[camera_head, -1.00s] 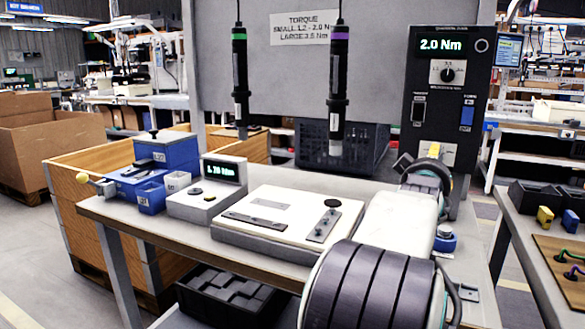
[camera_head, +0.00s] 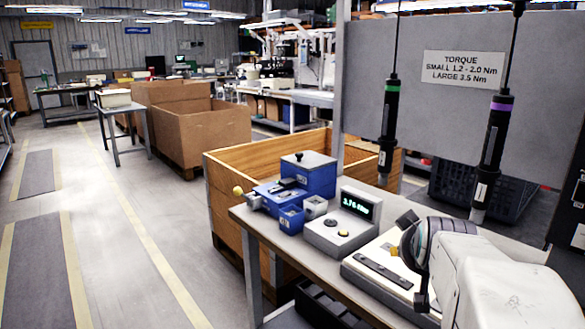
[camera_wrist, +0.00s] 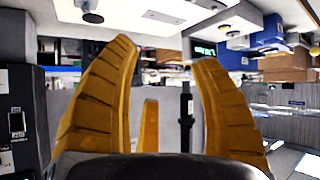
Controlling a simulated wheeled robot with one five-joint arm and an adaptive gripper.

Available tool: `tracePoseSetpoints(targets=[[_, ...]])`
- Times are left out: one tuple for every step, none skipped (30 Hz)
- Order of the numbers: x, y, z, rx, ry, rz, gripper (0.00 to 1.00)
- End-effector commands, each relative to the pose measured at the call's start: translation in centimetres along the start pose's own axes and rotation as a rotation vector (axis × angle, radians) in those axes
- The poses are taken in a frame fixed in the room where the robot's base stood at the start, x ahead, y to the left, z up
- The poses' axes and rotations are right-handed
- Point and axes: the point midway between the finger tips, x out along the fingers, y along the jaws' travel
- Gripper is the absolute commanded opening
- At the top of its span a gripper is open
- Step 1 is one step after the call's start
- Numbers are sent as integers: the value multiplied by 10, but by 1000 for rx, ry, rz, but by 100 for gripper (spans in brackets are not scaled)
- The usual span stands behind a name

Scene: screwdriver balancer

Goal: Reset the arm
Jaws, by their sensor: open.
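My gripper (camera_wrist: 165,52) shows in the wrist view with its yellow fingers spread apart and nothing between the tips. In the head view my white and dark arm is at the lower right, over the right part of the bench, and hides most of the gripper. A hanging black screwdriver with a green band (camera_head: 388,125) and one with a purple band (camera_head: 492,150) hang apart from my arm. A dark upright shaft (camera_wrist: 186,115), probably a screwdriver, shows behind the fingers in the wrist view, which looks upside down.
The bench (camera_head: 300,262) holds a grey tester with a lit display (camera_head: 357,205), a blue fixture (camera_head: 308,174) and a white plate, partly behind my arm. A wooden crate (camera_head: 225,185) stands behind it. Cardboard boxes (camera_head: 190,130) stand farther back. Open floor (camera_head: 110,240) lies left.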

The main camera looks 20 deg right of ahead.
Motion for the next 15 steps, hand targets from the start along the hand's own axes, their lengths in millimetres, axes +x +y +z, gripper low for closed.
tracePoseSetpoints(targets=[[-26,-24,-10,-23,-35,-62,56],[-35,-37,-7,-32,-61,-94,56],[-49,-53,-2,-48,-95,-136,56],[-59,-65,1,-60,-122,-166,56],[-70,-76,6,-73,-148,-195,56],[-85,-89,12,-93,-185,-232,56],[-97,-97,17,-107,-211,-258,56],[-108,-105,22,-123,-238,-282,56],[-123,-114,29,-143,-273,-311,56],[-134,-120,34,-159,-297,-332,56],[-144,-125,40,-176,-322,-351,56],[-157,-130,47,-195,-353,-373,56],[-167,-133,52,-211,-376,-388,56],[-176,-135,57,-227,-397,-401,56],[-186,-138,64,-245,-423,-417,56]])
